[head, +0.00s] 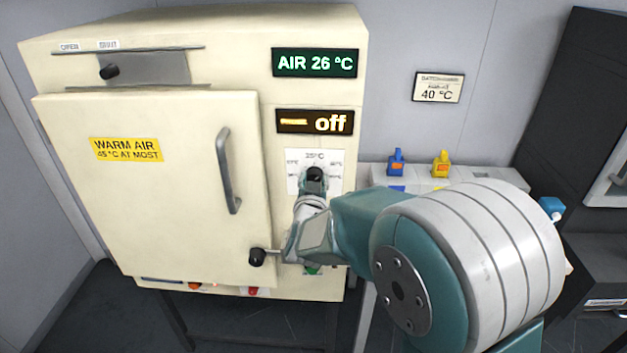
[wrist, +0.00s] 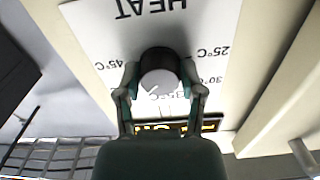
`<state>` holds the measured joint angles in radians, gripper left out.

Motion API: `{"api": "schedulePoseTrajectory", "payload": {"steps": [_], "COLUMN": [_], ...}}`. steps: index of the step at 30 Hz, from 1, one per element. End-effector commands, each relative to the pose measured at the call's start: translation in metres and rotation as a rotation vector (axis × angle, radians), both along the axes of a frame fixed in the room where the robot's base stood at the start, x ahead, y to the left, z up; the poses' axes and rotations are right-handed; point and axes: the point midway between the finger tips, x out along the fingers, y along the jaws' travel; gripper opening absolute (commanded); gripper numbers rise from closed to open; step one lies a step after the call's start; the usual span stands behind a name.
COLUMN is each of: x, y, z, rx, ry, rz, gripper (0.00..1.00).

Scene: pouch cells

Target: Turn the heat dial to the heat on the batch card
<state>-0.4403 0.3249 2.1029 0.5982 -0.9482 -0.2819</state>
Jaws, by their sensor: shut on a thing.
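The black heat dial (head: 315,174) is on a white scale plate on the cabinet front. In the wrist view the dial (wrist: 158,80) has a pale face, with a faint mark toward the lower left; I cannot tell which heat it meets. The plate (wrist: 105,25) appears upside down, with 25, 30, 35 and 45 °C readable. My gripper (wrist: 160,92) is shut on the dial, one finger on each side. In the head view my gripper (head: 314,188) comes from below. The batch card (head: 437,88) on the wall reads 40 °C.
The cream cabinet's door (head: 150,190) is closed and labelled warm air, 45 °C at most. Its displays read AIR 26 °C (head: 316,63) and off (head: 315,122). A door handle (head: 229,170) and black knob (head: 257,257) stand out left of my arm. Blue (head: 396,163) and yellow (head: 441,164) items stand right.

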Motion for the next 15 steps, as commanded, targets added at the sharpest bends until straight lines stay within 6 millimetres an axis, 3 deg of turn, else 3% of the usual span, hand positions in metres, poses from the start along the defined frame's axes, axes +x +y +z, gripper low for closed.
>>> {"api": "schedulePoseTrajectory", "payload": {"steps": [13,14,15], "x": [0.0002,0.0002,0.0002], "y": [0.0013,0.0013,0.0013], "z": [0.0012,0.0013,0.0012], "rx": [-0.010,-0.009,-0.009], "ry": [-0.002,-0.002,-0.002], "rz": [0.003,0.003,0.003], "gripper": [0.03,0.64,0.82]}}
